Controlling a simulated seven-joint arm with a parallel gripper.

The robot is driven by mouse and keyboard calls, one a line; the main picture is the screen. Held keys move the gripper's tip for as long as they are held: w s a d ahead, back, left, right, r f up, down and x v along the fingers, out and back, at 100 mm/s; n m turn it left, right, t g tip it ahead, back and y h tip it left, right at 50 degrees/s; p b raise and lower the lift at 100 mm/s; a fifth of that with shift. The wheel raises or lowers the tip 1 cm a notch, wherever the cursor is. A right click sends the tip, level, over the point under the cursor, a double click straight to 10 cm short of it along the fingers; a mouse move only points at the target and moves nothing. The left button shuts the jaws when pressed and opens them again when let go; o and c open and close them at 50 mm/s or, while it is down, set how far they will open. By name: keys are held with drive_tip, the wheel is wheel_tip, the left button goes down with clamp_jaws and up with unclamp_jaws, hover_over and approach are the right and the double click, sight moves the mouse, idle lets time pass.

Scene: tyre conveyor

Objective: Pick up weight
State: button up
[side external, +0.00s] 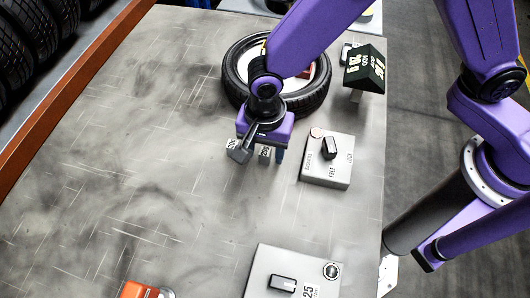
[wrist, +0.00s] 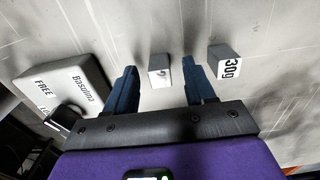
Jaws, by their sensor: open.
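Two small grey block weights stand on the grey table. One weight (wrist: 159,70) lies between my two blue fingers in the wrist view, with a small mark on its face that I cannot read clearly. The other weight (wrist: 225,62), marked 30g, is just outside my right finger. My gripper (wrist: 159,66) is open, and no finger clearly touches the weight between them. In the side view my gripper (side external: 260,155) points down low over the table, and the weights' white labels show around the fingers, partly hidden by them.
A tyre on a wheel (side external: 310,101) lies behind my gripper, with a dark display (side external: 365,70) beside it. A FREE/LOCK switch box (side external: 327,172) stands close on the right. Another knob box (side external: 262,265) and an orange object (side external: 137,290) are in front. The table's left is clear.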

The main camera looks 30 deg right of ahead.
drive_tip(key=shift+f, duration=0.45)
clamp_jaws()
drive_tip(key=shift+r, duration=0.2)
